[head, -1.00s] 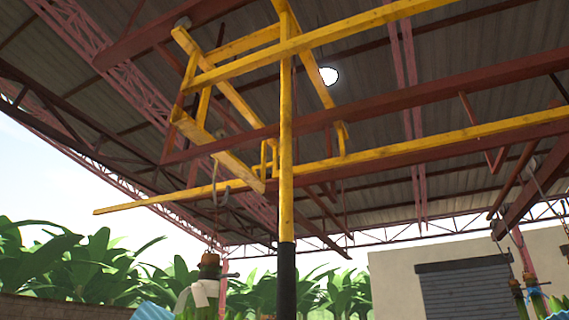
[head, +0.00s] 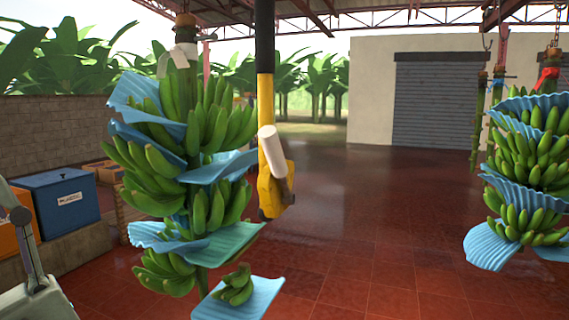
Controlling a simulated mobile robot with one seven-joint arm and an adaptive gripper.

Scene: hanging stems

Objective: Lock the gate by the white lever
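A white lever (head: 272,151), a short cylinder, tilts on the lower part of a yellow post (head: 265,105) in the head view. Below it is a yellow block (head: 268,192) at the post's lower end. The post is black higher up and runs out of the top of the picture. Whether the lever is in a locked position I cannot tell. My gripper is not in view.
A hanging banana stem (head: 205,120) with blue sheets (head: 205,245) is close left of the post. More stems (head: 535,150) hang at the right. Blue box (head: 65,203) stands at the left. The red tiled floor (head: 350,240) is open between the stems.

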